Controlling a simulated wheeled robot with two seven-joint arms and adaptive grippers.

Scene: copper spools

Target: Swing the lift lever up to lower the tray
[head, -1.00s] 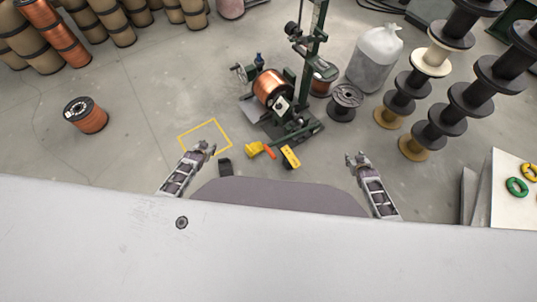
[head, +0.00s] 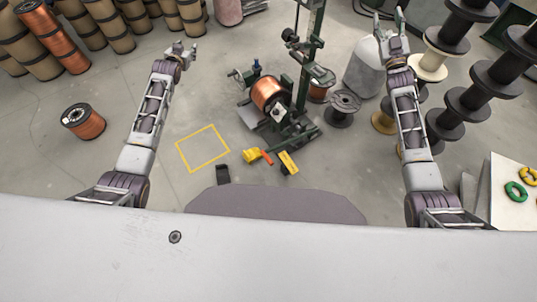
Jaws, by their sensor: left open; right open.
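The green machine (head: 303,75) stands in the middle of the head view with a copper spool (head: 268,90) on its near left side. At its foot are a yellow part (head: 251,155), a short orange-red handle (head: 266,157) and a yellow block (head: 288,162). The handle looks like the lift lever; its tilt is hard to tell from above. A grey plate (head: 249,116), perhaps the tray, shows beside the spool. My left gripper (head: 182,47) is open and empty, far left of the machine. My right gripper (head: 389,14) is open and empty, right of it.
A yellow floor square (head: 203,148) is empty. A black spool (head: 342,108) and a wrapped bag (head: 364,68) stand right of the machine. Stacked black reels (head: 463,101) stand near my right arm.

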